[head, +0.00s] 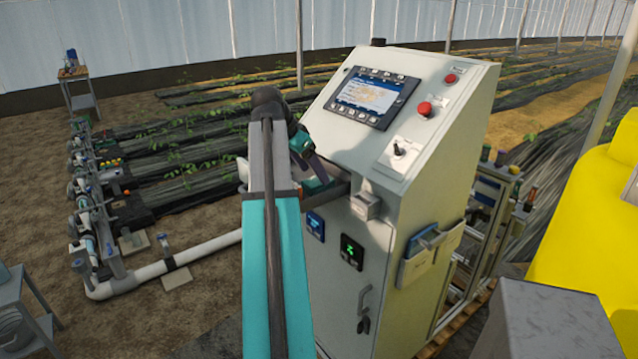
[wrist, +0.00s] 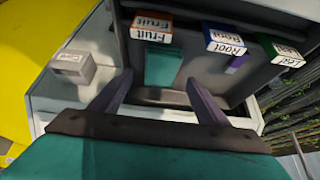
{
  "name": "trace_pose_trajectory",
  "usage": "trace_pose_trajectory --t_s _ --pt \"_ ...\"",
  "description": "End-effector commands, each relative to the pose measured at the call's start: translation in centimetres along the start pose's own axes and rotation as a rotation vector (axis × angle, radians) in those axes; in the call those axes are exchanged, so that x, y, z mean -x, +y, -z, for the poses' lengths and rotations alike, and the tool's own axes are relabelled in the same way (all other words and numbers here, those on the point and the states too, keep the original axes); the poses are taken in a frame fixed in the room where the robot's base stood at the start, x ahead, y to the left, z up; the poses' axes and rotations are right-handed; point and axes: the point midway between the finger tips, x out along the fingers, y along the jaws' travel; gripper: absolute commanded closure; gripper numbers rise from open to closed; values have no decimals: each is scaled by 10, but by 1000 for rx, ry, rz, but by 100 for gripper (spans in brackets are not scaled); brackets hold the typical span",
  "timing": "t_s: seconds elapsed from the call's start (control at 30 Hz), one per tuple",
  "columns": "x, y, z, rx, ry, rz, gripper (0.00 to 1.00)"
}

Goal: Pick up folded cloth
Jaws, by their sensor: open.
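The folded cloth (wrist: 164,66) is a small teal rectangle in a grey tray (wrist: 200,75), below the label reading Fruit in the wrist view. In the head view a teal patch that looks like the cloth (head: 318,186) shows at the cabinet's front ledge, partly hidden by my arm. My gripper (wrist: 158,79) is open, its two purple fingers spread to either side of the cloth in the picture. Nothing is between the fingers that I can see held; the gap in height to the cloth is hard to judge. In the head view my gripper (head: 316,168) is mostly hidden.
Labelled blocks line the tray's far edge: orange Fruit (wrist: 152,28), blue Root (wrist: 225,38) and green Leaf (wrist: 280,50). A small purple item (wrist: 237,63) lies near Root. A grey box (wrist: 72,69) sits beside the tray. The control cabinet (head: 400,260) stands close; a yellow tank (head: 590,225) is at right.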

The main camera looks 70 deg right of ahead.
Motion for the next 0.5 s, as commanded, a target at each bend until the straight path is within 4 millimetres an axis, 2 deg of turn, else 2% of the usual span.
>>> trace_pose_trajectory --t_s 0.3,0.5 --pt "-29 1 -1 0 -1 -2 31" --pt "-33 0 -1 0 0 0 31"
